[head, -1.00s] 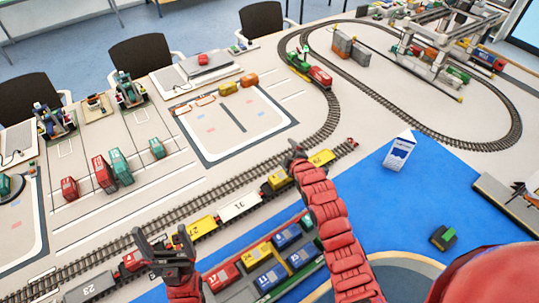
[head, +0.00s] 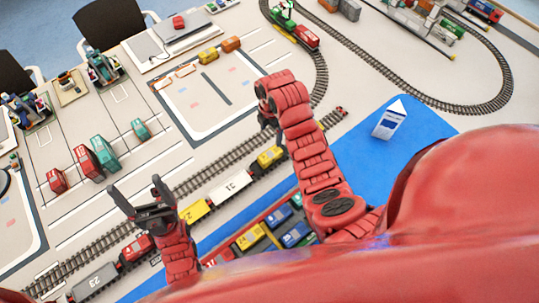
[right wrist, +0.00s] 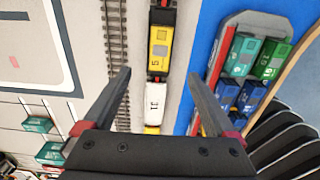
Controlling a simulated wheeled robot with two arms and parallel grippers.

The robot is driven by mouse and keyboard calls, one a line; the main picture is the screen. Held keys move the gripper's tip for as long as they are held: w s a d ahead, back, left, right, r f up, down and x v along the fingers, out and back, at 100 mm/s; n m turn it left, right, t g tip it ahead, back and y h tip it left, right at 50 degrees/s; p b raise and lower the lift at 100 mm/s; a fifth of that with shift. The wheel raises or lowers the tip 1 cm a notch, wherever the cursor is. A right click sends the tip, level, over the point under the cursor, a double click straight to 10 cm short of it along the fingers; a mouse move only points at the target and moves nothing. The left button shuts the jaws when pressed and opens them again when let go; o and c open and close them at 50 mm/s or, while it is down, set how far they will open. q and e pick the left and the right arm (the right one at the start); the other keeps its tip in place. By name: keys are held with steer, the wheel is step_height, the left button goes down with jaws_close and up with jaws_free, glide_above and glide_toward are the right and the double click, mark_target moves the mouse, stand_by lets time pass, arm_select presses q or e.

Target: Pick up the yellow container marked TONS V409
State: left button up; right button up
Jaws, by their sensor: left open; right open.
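Several yellow containers show, and I cannot read TONS V409 on any of them. One yellow container (head: 268,157) rides the train near my right gripper; a yellow container on the train also shows in the right wrist view (right wrist: 159,48). Another yellow container (head: 194,211) rides further left on the train, and one (head: 249,238) lies in the tray. A yellow one (head: 208,56) stands on the marked pad. My right gripper (right wrist: 160,76) is open and empty above the train, its fingers either side of the white wagon. My left gripper (head: 136,187) is open and empty above the tracks.
The white wagon (head: 232,186) is coupled between the yellow ones. The tray (right wrist: 257,20) holds blue and green containers. Red and green containers (head: 103,152) stand left. A white-blue carton (head: 388,121) stands on the blue mat (head: 425,124). A gantry crane is at the upper right.

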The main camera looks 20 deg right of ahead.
steer(key=f+b, duration=0.8)
steer(key=f, duration=0.2)
steer(key=shift+w+f+b, duration=0.2)
steer(key=shift+b, duration=0.15)
steer(key=f+p, duration=0.3)
steer(key=shift+s+a+f+p, duration=0.15)
steer(key=shift+s+p, duration=0.15)
steer(key=shift+s, duration=0.05)
steer(key=shift+f, duration=0.9)
steer(key=shift+c, duration=0.2)
steer(key=shift+w, duration=0.1)
jaws_close()
